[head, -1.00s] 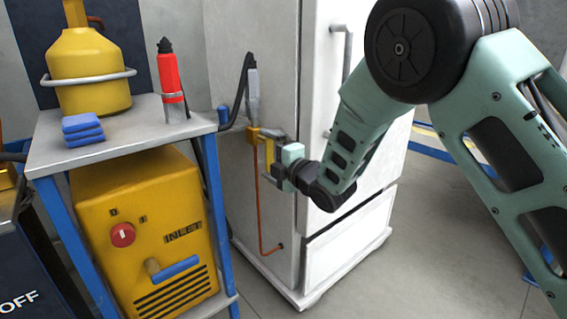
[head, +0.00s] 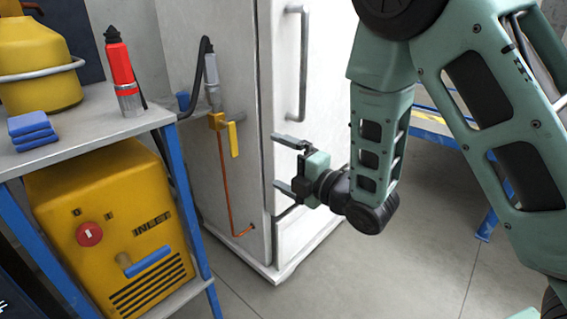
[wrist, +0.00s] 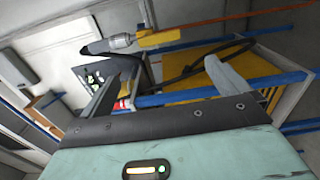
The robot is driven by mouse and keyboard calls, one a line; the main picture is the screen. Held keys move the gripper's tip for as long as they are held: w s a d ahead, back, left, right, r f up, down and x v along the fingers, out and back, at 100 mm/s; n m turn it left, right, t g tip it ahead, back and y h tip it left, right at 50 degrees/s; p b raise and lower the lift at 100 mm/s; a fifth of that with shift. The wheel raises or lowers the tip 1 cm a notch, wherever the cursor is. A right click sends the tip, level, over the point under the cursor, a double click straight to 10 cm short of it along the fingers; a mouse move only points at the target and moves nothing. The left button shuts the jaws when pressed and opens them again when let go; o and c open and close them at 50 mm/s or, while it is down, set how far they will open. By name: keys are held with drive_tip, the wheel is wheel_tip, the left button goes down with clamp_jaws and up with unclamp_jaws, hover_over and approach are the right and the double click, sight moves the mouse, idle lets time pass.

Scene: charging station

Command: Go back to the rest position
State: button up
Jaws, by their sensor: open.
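My gripper (head: 284,164) is open and empty in the head view, its two grey fingers pointing left in front of the white cabinet's (head: 262,120) edge. It is apart from the yellow valve handle (head: 234,139), which hangs down from a brass fitting on the cabinet's side. In the wrist view the two open fingers (wrist: 165,80) show with nothing between them. The valve's yellow part (wrist: 160,38) and a grey hose end are beyond them.
An orange pipe (head: 226,190) runs down the cabinet side. The floor at right is mostly clear.

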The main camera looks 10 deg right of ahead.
idle(0.3)
drive_tip(key=s+a+f+m+g+h, duration=0.3)
drive_tip(key=s+m+g+h, duration=0.2)
drive_tip(key=s+m+g, duration=0.45)
drive_tip(key=s+d+r+m+g+h, duration=0.1)
drive_tip(key=s+d+m+g+h, duration=0.2)
drive_tip(key=s, duration=0.7)
drive_tip(key=s+r+m+g+h, duration=0.15)
drive_tip(key=s+m, duration=0.35)
drive_tip(key=s, duration=0.5)
wheel_tip(320, 180, up, 34)
drive_tip(key=g+p, duration=0.1)
drive_tip(key=p, duration=3.3)
drive_tip(key=shift+s+d+f, duration=0.15)
drive_tip(key=shift+d, duration=0.1)
